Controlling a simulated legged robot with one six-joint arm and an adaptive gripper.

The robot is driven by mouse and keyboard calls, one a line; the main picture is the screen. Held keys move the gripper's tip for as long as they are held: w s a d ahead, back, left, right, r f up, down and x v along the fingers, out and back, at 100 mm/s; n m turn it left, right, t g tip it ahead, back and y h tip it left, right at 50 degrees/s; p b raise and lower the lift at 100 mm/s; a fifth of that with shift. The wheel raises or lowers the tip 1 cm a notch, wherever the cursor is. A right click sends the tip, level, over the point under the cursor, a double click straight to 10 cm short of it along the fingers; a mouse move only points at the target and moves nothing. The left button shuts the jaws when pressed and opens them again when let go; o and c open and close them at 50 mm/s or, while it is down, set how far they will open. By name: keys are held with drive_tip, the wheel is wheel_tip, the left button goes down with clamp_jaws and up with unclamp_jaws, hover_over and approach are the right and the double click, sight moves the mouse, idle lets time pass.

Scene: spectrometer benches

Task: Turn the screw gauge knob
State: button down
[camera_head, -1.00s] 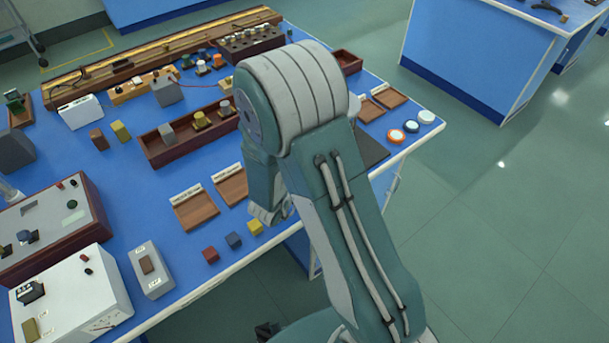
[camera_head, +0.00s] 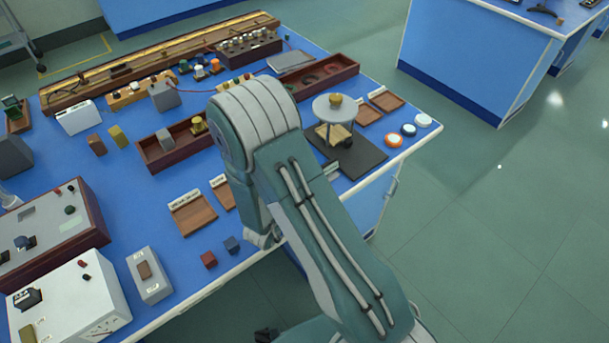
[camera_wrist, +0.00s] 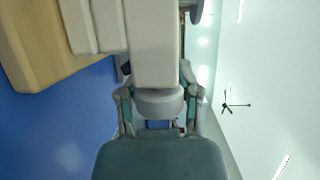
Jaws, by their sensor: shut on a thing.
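In the wrist view the screw gauge has a pale, block-like body (camera_wrist: 156,45) that runs toward me. A grey rounded knob (camera_wrist: 160,100) forms its near end. My gripper (camera_wrist: 160,94) has its two teal fingers at either side of this knob and is shut on it. The view is rolled, with the blue bench top to the left. A light wooden piece (camera_wrist: 35,40) lies beside the gauge body, between it and the bench. In the head view my arm hides the gripper, and I cannot make out the gauge.
The blue bench is crowded. A round grey platform on a stand (camera_head: 332,108) and a long dark-red tray (camera_head: 318,78) stand right of my arm.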

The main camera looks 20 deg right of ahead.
drive_tip(key=shift+s+a+f, duration=0.1)
drive_tip(key=shift+f, duration=0.15)
drive_tip(key=c, duration=0.6)
unclamp_jaws()
drive_tip(key=shift+c, duration=0.2)
drive_tip(key=shift+a, duration=0.15)
drive_tip(key=shift+r, duration=0.15)
drive_tip(key=v, duration=1.1)
drive_tip(key=shift+s+a, duration=0.2)
drive_tip(key=shift+a, duration=0.1)
drive_tip(key=shift+w, duration=0.1)
